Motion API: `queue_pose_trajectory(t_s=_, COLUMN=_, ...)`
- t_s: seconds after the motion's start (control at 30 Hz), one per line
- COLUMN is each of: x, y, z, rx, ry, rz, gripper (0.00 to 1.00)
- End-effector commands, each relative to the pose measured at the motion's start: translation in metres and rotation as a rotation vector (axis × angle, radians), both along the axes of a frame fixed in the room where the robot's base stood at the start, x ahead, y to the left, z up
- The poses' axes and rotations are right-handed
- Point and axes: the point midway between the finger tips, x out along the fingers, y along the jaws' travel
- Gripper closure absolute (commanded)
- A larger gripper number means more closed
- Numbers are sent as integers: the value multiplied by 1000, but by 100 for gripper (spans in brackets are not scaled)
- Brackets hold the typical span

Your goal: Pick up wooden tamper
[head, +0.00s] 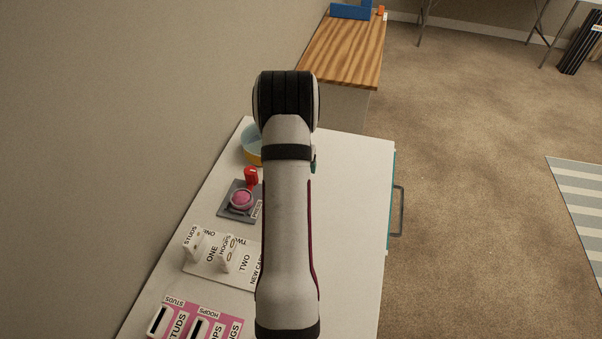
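I cannot make out a wooden tamper in the head view. My arm stretches up the middle of the picture over the white table (355,190) and hides part of its top. My gripper does not show; it is hidden behind or beyond my arm.
Left of my arm are a blue and yellow round container (250,145), a red object (251,176), a pink knob (241,200) on a grey plate, white labelled holders (193,243) and a pink labelled board (215,318). A wooden-topped cabinet (345,50) stands beyond. The table's right side looks clear.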

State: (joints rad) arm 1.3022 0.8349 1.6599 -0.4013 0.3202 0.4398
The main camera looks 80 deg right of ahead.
Motion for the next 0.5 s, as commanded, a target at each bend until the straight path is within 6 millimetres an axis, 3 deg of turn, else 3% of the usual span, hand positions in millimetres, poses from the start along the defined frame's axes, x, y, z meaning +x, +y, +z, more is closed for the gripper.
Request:
queue_pose_trajectory(t_s=0.23, x=0, y=-2, z=-4, rx=0, ry=0, rz=0, gripper=32)
queue_pose_trajectory(t_s=0.5, x=0, y=-1, z=-3, rx=0, ry=0, rz=0, gripper=80)
